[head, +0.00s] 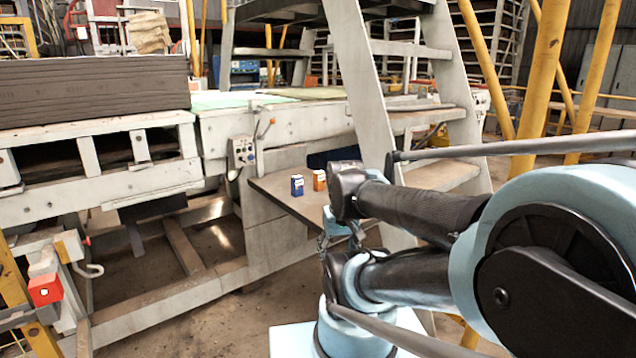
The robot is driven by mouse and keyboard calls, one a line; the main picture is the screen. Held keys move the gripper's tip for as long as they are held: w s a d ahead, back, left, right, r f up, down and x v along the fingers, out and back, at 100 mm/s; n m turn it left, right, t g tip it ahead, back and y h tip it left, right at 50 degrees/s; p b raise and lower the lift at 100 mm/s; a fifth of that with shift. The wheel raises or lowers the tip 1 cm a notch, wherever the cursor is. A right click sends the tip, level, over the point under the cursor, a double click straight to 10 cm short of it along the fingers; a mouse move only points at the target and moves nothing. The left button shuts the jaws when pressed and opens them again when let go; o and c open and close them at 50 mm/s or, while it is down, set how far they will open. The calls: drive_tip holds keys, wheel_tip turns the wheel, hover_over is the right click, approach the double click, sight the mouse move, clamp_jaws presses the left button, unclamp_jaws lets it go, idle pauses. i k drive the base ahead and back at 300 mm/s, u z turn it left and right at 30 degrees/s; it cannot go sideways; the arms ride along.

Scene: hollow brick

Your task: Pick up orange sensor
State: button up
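A small orange box-shaped item (319,180), which looks like the orange sensor, stands upright on a brown metal shelf (286,196) beside the stairs. A similar dark blue item (297,185) stands just left of it, with a narrow gap between them. My gripper (324,243) appears small and dark at the end of my folded arm, below and slightly right of the orange item. It is apart from both items. Its fingers are partly hidden and too small to read as open or shut.
A grey metal staircase (372,95) rises behind the shelf. A lever and control box (243,152) are mounted left of it. A stack of dark slabs (95,92) lies on the grey frame. A red-orange box (45,290) is fixed at lower left. Bare floor (190,318) shows in front.

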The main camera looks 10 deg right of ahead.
sight(319, 176)
drive_tip(key=k, duration=0.6)
drive_tip(key=z, duration=0.1)
drive_tip(key=i, duration=1.2)
drive_tip(key=u, duration=0.95)
